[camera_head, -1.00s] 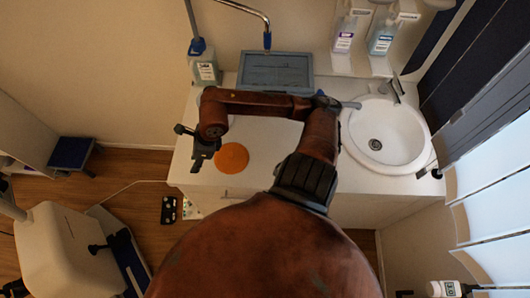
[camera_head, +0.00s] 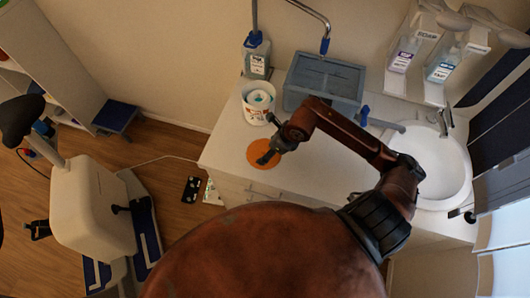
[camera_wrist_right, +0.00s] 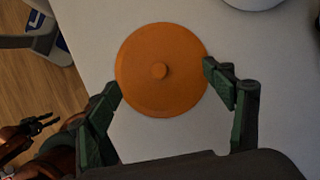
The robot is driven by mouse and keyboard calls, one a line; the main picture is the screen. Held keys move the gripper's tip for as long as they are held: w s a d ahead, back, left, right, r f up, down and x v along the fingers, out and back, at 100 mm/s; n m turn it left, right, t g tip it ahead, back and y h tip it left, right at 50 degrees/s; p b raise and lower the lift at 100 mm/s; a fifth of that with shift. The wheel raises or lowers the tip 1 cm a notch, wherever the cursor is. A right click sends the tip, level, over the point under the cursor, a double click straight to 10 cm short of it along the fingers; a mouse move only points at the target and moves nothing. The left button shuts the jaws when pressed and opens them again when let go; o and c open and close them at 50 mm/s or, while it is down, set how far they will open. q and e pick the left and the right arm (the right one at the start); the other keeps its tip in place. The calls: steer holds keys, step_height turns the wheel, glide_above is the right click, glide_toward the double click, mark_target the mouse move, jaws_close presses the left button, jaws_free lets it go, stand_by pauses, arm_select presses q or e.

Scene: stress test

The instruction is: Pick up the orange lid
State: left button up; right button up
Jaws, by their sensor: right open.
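The orange lid (camera_head: 257,149) lies flat on the white counter, near its left end. In the right wrist view the lid (camera_wrist_right: 160,45) is a round disc with a small knob in its middle. My right gripper (camera_head: 267,157) is above the lid and covers part of it in the head view. In the wrist view the right gripper (camera_wrist_right: 161,79) is open and empty, its fingertips spread to either side of the lid's near half. My left gripper (camera_wrist_right: 40,123) shows small at the left of the wrist view, away from the lid, its fingers apart.
A white tub (camera_head: 259,101) stands just behind the lid. A blue-grey box (camera_head: 318,84) and a bottle (camera_head: 257,62) are at the back. A sink (camera_head: 440,168) is at the right. The counter (camera_head: 222,153) is bare left of the lid.

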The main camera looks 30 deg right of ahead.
steer(key=o, duration=0.3)
steer(key=shift+x, duration=1)
steer(key=shift+o, duration=1.4)
steer(key=shift+f, duration=0.15)
steer(key=shift+c, duration=0.7)
steer(key=c, duration=1.1)
steer(key=shift+s, duration=0.1)
steer(key=c, duration=0.6)
steer(key=shift+f, duration=0.1)
steer(key=shift+c, duration=0.2)
